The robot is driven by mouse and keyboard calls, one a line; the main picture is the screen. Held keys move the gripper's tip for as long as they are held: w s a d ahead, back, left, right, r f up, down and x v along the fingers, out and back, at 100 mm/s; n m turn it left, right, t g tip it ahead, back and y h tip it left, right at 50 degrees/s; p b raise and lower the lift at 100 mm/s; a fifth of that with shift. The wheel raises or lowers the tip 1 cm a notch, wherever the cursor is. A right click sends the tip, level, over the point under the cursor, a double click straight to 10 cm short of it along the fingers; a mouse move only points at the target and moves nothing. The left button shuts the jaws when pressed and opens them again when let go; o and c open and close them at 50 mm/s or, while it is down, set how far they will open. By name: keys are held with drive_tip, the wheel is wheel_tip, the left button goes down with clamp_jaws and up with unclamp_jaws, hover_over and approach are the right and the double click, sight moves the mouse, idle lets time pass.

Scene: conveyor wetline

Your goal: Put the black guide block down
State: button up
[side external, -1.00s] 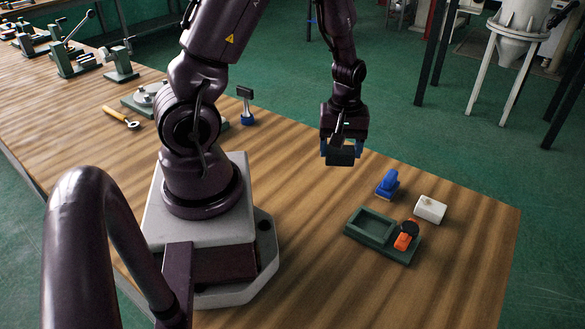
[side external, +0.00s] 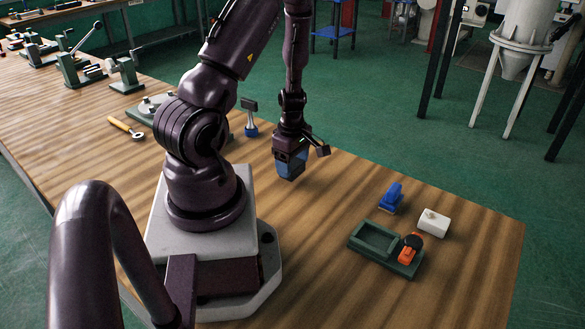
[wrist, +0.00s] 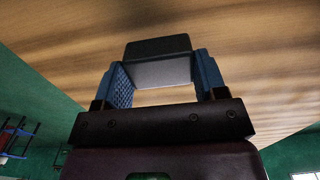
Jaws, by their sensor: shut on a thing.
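My gripper (side external: 290,172) is above the wooden table, to the right of my arm's base in the side view. In the wrist view the two blue jaw pads of my gripper (wrist: 165,80) are shut on the black guide block (wrist: 158,47). The block sits between the pads and sticks out past their tips, with wood grain behind it. In the side view the block is largely hidden by the jaws. I cannot tell exactly how high it is above the table (side external: 330,225).
A green tray (side external: 372,240) with an orange and black part (side external: 410,250) lies to the right. A blue part (side external: 391,197) and a white block (side external: 433,223) lie beside it. A blue-based post (side external: 251,120) and a yellow-handled tool (side external: 125,126) lie behind. The table between gripper and tray is clear.

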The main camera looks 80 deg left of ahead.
drive_tip(key=shift+f, duration=0.9)
drive_tip(key=shift+f, duration=0.1)
drive_tip(key=o, duration=1)
drive_tip(key=shift+c, duration=0.2)
